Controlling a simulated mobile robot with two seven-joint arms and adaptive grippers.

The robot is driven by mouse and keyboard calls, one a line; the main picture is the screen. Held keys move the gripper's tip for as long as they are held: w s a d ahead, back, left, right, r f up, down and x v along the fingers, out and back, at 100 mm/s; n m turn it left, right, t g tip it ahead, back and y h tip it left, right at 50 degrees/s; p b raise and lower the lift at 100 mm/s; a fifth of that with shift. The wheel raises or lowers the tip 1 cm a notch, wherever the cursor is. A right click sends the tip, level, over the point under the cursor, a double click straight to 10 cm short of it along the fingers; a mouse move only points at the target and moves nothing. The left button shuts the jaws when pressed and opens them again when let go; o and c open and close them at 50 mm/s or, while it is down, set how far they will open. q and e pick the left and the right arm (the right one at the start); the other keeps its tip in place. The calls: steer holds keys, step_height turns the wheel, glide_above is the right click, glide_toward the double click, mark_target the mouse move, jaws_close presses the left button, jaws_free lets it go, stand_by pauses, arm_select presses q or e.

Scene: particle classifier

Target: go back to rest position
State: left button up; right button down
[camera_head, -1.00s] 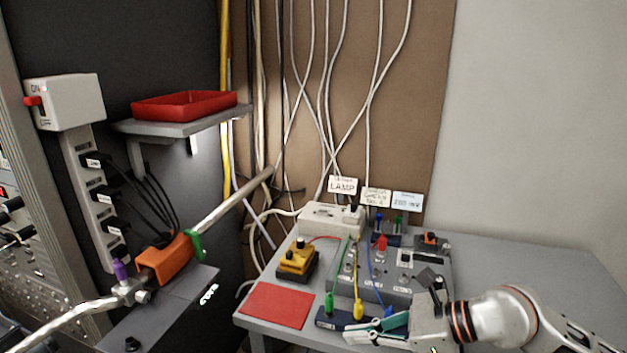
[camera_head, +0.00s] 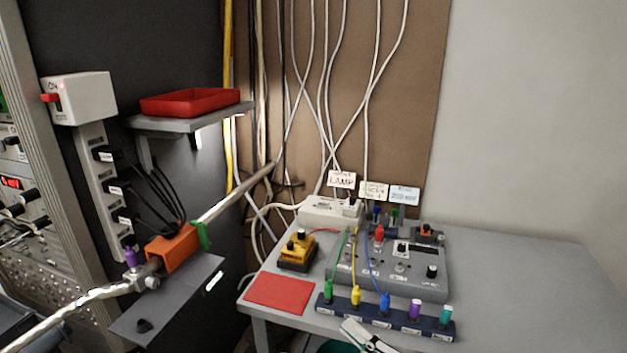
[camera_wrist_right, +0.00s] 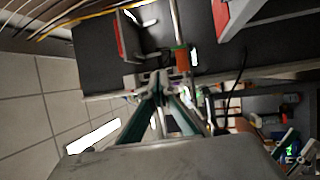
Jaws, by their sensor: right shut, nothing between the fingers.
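My right gripper (camera_head: 366,338) shows at the bottom edge of the head view, in front of the table's front edge, with part of it cut off by the frame. In the right wrist view its teal-sided fingers (camera_wrist_right: 157,85) come together at the tips, shut with nothing between them. It touches nothing that I can see. My left gripper is not in view.
The grey table (camera_head: 540,290) holds a control box (camera_head: 425,285), a dark strip (camera_head: 330,311) with several coloured plugs, a yellow-black device (camera_head: 297,252) and a red mat (camera_head: 279,293). A red tray (camera_head: 190,103) sits on a wall shelf (camera_head: 180,127). The table's right side is clear.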

steer(key=d+f+m+t+h, duration=0.2)
steer(key=d+f+m+h, duration=0.4)
steer(key=f+m, duration=0.45)
steer(key=s+d+f+m+g+h, duration=0.2)
steer(key=s+f+m, duration=0.3)
steer(key=f, duration=0.5)
steer(key=s+d+f+m+g+h, duration=0.3)
steer(key=s+f+m, duration=0.3)
steer(key=s+f, duration=0.3)
steer(key=shift+s+d+f+g+h, duration=0.35)
steer(key=shift+s+d+h, duration=0.15)
steer(key=shift+s+d, duration=0.25)
steer(key=shift+m, duration=0.25)
